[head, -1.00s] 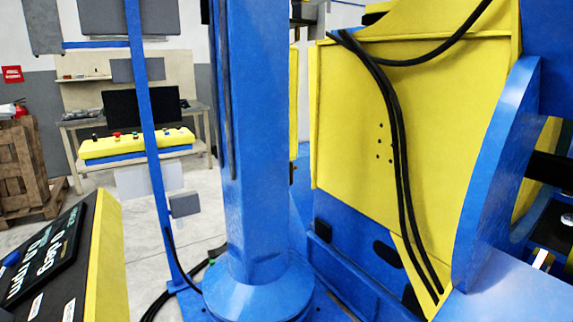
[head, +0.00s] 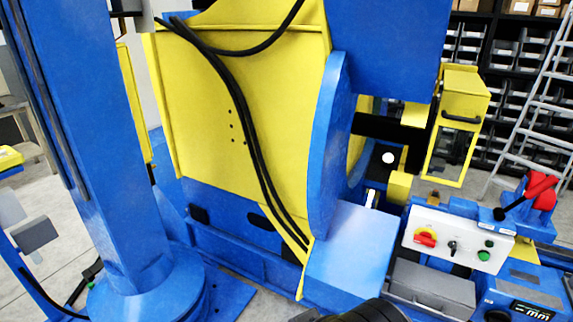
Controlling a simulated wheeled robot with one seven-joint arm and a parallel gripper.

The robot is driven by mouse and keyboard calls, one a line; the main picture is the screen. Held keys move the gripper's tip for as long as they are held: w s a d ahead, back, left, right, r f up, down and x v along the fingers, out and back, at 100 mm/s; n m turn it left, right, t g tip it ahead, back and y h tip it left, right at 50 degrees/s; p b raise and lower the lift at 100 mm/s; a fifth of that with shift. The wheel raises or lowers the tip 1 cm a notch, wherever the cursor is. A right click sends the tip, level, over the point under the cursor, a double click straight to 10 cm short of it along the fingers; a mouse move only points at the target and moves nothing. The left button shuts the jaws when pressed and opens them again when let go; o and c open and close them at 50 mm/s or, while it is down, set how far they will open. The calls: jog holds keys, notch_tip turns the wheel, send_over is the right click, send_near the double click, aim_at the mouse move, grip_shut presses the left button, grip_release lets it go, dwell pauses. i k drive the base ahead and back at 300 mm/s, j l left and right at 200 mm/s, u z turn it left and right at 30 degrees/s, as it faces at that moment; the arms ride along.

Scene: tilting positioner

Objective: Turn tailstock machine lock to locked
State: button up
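A white control panel (head: 459,238) stands at the right in the head view. It carries a red rotary switch on a yellow plate (head: 425,238), a small black switch (head: 453,247), a green button (head: 484,255) and another small knob above it. Behind it to the right, a red clamp-like part (head: 541,190) has a black-ended lever tilted down to the left. No label shows which of these is the machine lock, and the switch positions are too small to read. A dark rounded part, perhaps of my arm, shows at the bottom edge. My gripper's fingers are not visible.
A large blue and yellow machine body (head: 230,120) with black cables fills the middle. A blue column (head: 90,150) stands at the left. A grey box (head: 432,287) sits below the panel. A ladder (head: 535,100) and bin shelves are behind at the right.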

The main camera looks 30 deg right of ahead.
aim_at(454, 246)
jog(key=z, duration=2.2)
